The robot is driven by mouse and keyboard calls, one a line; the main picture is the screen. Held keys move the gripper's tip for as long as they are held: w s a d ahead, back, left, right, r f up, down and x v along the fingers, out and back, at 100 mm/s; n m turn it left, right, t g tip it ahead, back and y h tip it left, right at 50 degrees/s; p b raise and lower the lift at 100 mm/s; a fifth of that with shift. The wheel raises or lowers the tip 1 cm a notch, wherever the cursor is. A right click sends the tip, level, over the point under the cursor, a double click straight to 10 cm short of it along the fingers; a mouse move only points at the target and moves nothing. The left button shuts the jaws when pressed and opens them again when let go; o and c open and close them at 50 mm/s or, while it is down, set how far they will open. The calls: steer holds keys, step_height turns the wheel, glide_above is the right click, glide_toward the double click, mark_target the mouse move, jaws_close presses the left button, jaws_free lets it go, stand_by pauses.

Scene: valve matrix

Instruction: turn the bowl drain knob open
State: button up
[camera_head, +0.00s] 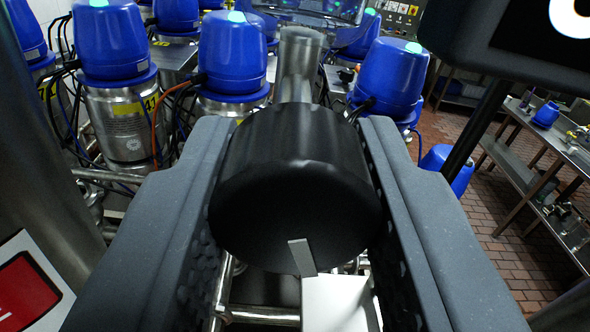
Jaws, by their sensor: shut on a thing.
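The bowl drain knob (290,195) is a thick round black knob in the middle of the camera view. A small light grey pointer mark (301,257) shows at its lower edge, a little right of centre. A metal stem (298,75) runs up and away behind it. My gripper (295,210) has one dark padded finger at each side of the knob, and it is shut on the knob. The faces where the fingers meet the knob are partly hidden.
Several blue-capped steel valve units (118,80) with cables stand behind the knob. A dark display box (500,40) hangs at the upper right. A red and white sign (30,285) is at the lower left. A steel bench (545,150) stands on the brick floor (430,125) at right.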

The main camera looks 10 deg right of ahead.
steer(key=n+p, duration=0.1)
steer(key=n, duration=0.6)
steer(key=shift+d, duration=0.2)
steer(key=n, duration=0.6)
steer(key=shift+f, duration=0.1)
steer(key=shift+n, duration=0.4)
steer(key=o, duration=1)
steer(key=shift+s, duration=0.1)
steer(key=s+b, duration=0.1)
steer(key=s, duration=1.2)
steer(key=shift+s, duration=0.3)
